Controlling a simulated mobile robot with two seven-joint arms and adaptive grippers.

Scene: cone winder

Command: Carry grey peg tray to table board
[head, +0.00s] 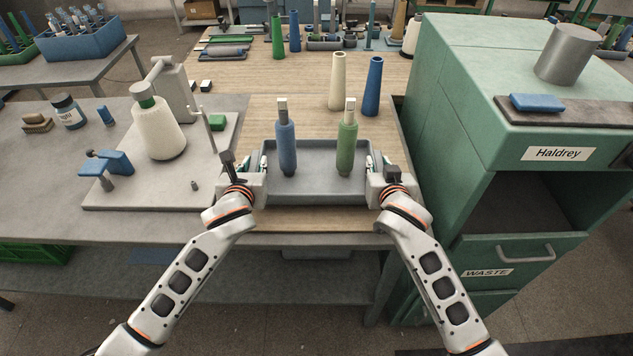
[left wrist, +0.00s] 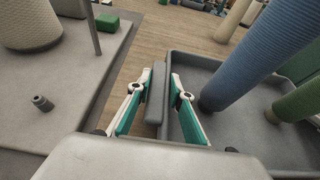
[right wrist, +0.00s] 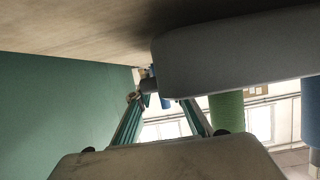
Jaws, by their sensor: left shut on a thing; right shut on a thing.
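The grey peg tray (head: 322,150) is over the near part of the wooden table board (head: 258,112) in the head view. It looks level and carries an upright blue bobbin (head: 286,150) and an upright green bobbin (head: 346,148). My left gripper (head: 256,168) is shut on the tray's left wall, which shows between its fingers in the left wrist view (left wrist: 156,95). My right gripper (head: 378,168) is shut on the right wall; the right wrist view is upside down and shows the tray's side (right wrist: 230,65). I cannot tell whether the tray touches the board.
A cream cone (head: 337,82) and a blue cone (head: 373,87) stand behind the tray. The green Haldrey cabinet (head: 470,110) is close on the right. A grey plate with a white yarn cone (head: 158,128) is on the left. Board between tray and cones looks clear.

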